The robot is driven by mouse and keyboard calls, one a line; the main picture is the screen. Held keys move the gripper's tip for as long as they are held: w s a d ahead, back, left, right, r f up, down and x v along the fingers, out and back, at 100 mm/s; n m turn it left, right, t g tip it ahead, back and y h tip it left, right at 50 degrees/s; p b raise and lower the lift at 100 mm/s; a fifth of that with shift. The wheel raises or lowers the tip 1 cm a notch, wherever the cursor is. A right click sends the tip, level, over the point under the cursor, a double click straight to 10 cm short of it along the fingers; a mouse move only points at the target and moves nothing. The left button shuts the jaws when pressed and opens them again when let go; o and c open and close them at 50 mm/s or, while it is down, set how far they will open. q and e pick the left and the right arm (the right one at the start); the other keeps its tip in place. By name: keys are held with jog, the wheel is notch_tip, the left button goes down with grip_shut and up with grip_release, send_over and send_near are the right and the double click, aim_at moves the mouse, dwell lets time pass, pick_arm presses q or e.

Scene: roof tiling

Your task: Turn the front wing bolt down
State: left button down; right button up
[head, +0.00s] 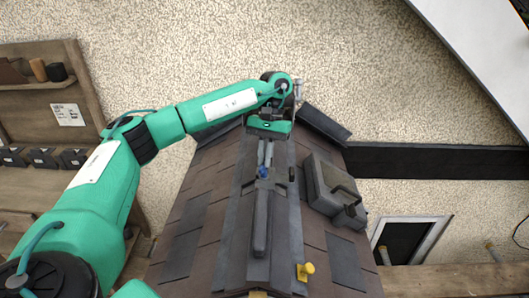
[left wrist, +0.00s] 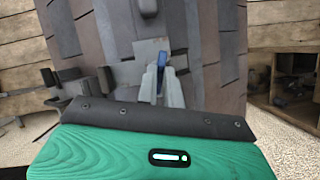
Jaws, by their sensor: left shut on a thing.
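A small blue wing bolt (head: 263,172) stands on a grey plate along the roof ridge, at the far end of a dark grey bar (head: 260,222). My left gripper (head: 264,165) reaches in from the far side of the ridge, its grey fingers closed on the blue wing bolt. In the left wrist view the wing bolt (left wrist: 161,60) shows between the two fingertips (left wrist: 162,70), and the fingers cover part of it. How far down the bolt sits cannot be told. My right gripper is not in view.
Brown shingles (head: 192,215) slope away on both sides of the ridge. A grey box-like tool with a handle (head: 332,190) rests on the right slope. A yellow knob-like piece (head: 305,271) sits near the roof's front edge. A wooden shelf (head: 75,105) stands at the left.

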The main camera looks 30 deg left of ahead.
pick_arm(q)
jog(key=shift+r+m, duration=0.25)
jog(key=shift+m, duration=0.25)
jog(key=c, duration=1.6)
grip_release()
jog(key=shift+o, duration=0.3)
jog(key=shift+s, duration=0.15)
jog(key=shift+f, duration=0.1)
jog(key=shift+w+r, duration=0.2)
jog(key=d+p+v, duration=0.1)
jog(key=v, duration=1.2)
jog(key=shift+a+r, duration=0.25)
jog(key=shift+a, duration=0.05)
